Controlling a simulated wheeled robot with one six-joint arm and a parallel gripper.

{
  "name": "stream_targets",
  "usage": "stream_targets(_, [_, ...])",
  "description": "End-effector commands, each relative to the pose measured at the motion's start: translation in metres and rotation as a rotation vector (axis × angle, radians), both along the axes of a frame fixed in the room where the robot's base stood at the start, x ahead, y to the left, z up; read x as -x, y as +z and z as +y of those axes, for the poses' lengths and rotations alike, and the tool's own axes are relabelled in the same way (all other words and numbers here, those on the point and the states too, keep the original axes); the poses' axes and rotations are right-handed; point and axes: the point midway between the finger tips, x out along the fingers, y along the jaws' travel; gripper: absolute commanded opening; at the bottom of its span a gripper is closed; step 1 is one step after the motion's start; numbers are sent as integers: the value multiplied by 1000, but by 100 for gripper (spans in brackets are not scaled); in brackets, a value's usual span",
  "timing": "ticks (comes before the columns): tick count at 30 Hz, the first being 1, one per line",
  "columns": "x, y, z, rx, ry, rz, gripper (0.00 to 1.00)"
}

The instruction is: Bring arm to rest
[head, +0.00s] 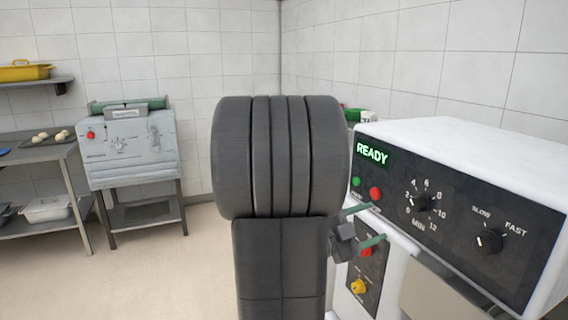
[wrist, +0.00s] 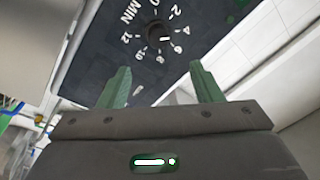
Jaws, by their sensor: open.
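My gripper (wrist: 160,88) shows in the wrist view with its two green fingers apart and nothing between them. In the head view my gripper (head: 366,226) is partly hidden behind my own dark arm links, which fill the middle. Its green fingers point right, in front of the white machine (head: 455,140) and near its lower panel of knobs. I cannot tell whether the fingertips touch the machine. In the wrist view the machine's dark dial panel (wrist: 195,45) lies beyond the fingers.
The machine has a lit READY display (head: 372,154), a minute dial (head: 422,203) and a speed knob (head: 489,241). At the left stand a grey machine (head: 130,150) and a steel table (head: 30,150) with dough pieces on a tray. The floor (head: 170,270) at front left is clear.

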Motion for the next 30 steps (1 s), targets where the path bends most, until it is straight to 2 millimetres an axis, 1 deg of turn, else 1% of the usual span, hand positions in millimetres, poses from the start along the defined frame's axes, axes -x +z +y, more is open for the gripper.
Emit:
stream_targets(1, [1,0,4,1,2,-1,59])
stream_targets(3, [-3,2,-9,0,-5,1,59])
stream_targets(11, [-17,5,-47,-1,-7,2,59])
stream_targets(17, [-31,9,-80,-1,-7,2,59])
stream_targets(25, [-50,14,-130,-3,-8,5,59])
stream_targets(27, [-50,10,-125,-35,-3,-77,59])
stream_targets(30, [-50,9,-124,-77,-2,-175,59])
